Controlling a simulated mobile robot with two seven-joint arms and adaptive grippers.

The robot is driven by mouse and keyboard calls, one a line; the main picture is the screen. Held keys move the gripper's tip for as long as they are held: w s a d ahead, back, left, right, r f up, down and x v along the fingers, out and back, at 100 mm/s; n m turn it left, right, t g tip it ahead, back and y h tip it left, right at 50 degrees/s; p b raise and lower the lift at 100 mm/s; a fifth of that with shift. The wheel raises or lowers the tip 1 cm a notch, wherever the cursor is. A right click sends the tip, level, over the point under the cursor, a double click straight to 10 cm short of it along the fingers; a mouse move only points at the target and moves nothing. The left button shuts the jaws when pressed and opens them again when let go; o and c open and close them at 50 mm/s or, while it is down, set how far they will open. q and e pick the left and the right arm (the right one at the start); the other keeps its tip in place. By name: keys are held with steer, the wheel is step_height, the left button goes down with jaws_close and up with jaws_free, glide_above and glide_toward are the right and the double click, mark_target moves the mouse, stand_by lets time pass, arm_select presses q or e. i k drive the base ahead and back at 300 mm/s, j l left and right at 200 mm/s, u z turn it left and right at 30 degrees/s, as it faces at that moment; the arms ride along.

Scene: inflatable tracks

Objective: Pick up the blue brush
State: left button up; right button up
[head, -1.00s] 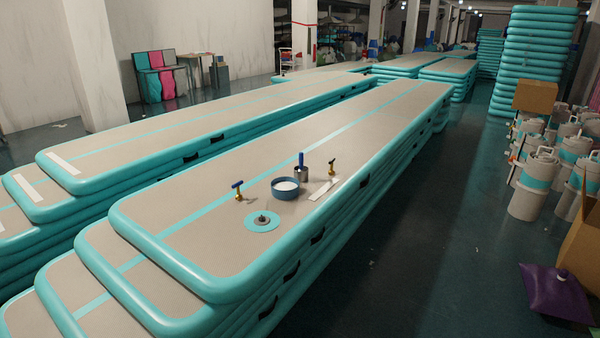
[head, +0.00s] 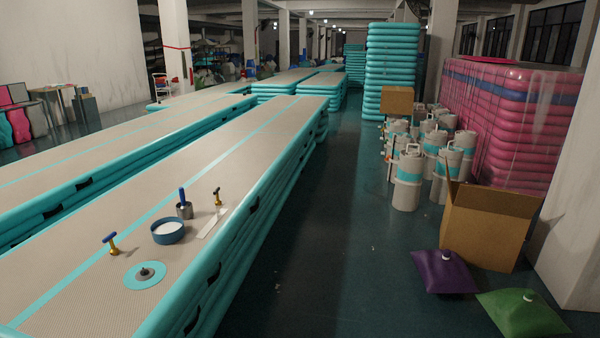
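The blue brush (head: 182,195) stands upright with its blue handle up in a small metal cup (head: 184,211) on top of the stacked inflatable track (head: 90,275). Its lower end is hidden inside the cup. A blue bowl with white contents (head: 168,232) stands just in front of the cup. Neither of my grippers is in view.
An open cardboard box (head: 485,230) and purple bag (head: 444,272) stand right. The dark aisle floor (head: 330,240) is clear.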

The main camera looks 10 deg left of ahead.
mark_target(181, 189)
steer(key=i+u, duration=0.1)
steer(key=i, duration=0.55)
steer(key=i+u, duration=0.1)
steer(key=i, duration=0.6)
steer(key=i+u, duration=0.1)
steer(key=i, duration=0.55)
steer(key=i+l+u, duration=0.1)
steer(key=i, duration=0.6)
steer(key=i+l+u, duration=0.1)
steer(key=i, duration=0.55)
steer(key=l, duration=0.1)
